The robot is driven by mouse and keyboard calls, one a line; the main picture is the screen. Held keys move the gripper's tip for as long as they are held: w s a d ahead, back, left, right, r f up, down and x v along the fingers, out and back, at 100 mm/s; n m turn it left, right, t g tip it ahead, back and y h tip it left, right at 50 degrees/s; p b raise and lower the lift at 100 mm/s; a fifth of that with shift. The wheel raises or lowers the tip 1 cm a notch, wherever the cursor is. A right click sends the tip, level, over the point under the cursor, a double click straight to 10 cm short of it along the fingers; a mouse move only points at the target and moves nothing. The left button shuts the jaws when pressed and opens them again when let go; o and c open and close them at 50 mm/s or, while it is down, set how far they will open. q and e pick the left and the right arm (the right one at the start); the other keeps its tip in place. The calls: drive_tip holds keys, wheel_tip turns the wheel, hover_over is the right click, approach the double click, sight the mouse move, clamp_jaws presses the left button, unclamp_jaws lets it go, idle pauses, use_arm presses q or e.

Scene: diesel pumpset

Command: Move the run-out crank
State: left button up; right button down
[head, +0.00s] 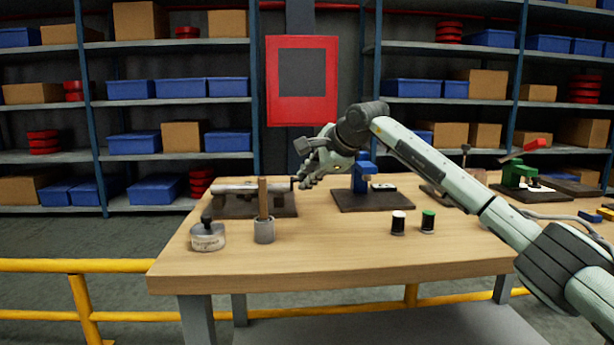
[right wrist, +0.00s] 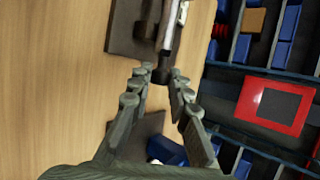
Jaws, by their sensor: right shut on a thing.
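The run-out fixture is a silver shaft (head: 245,187) lying level on a dark base plate (head: 240,209) at the back left of the bench. A small dark run-out crank (head: 294,182) sits at the shaft's right end. My right gripper (head: 304,178) reaches in from the right and is shut on the crank. In the right wrist view, the dark crank end (right wrist: 163,77) lies between the fingertips of my right gripper (right wrist: 162,72), with the shaft running on beyond it. The fingers partly hide the crank in the head view. My left gripper is not in view.
A grey cup with a wooden handle (head: 264,230) and a round pale pot (head: 208,237) stand in front of the fixture. A blue press (head: 361,175) on a dark plate is right of my gripper. Two small spools (head: 398,223) stand nearer the front. The front of the bench is clear.

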drive_tip(key=c, duration=1.4)
unclamp_jaws()
drive_tip(key=v, duration=1.2)
